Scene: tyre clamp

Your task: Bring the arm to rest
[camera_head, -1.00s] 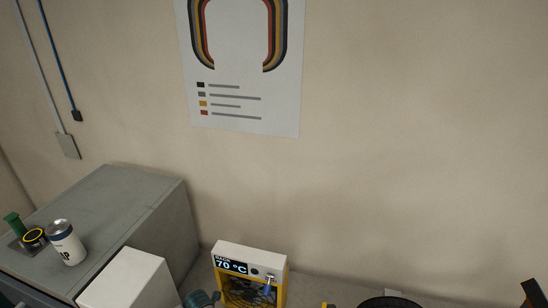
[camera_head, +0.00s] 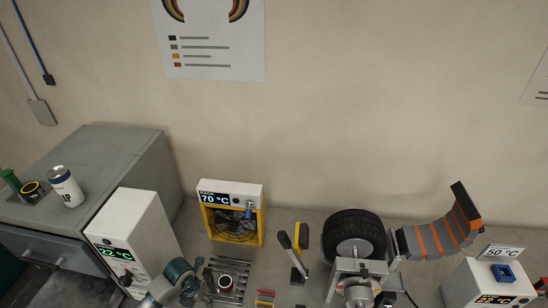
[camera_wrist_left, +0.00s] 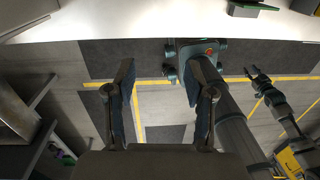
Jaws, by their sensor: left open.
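My left gripper (camera_wrist_left: 164,85) is open and empty in the left wrist view, its two fingers apart above the floor. In the head view, part of my left arm shows at the bottom left, in front of the white 22 °C box (camera_head: 125,225); its fingers are hard to make out there. A claw-like arm end shows at the right of the left wrist view; it may be my right one, but its jaws are too small to read. A black tyre (camera_head: 345,228) stands on a metal clamp stand (camera_head: 358,285) at the right of the head view.
A yellow-framed 70 °C heater (camera_head: 233,228) stands behind a rack of tools (camera_head: 227,282). A can (camera_head: 66,188) stands on the grey cabinet (camera_head: 110,165). Marked floor (camera_wrist_left: 160,100) lies below.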

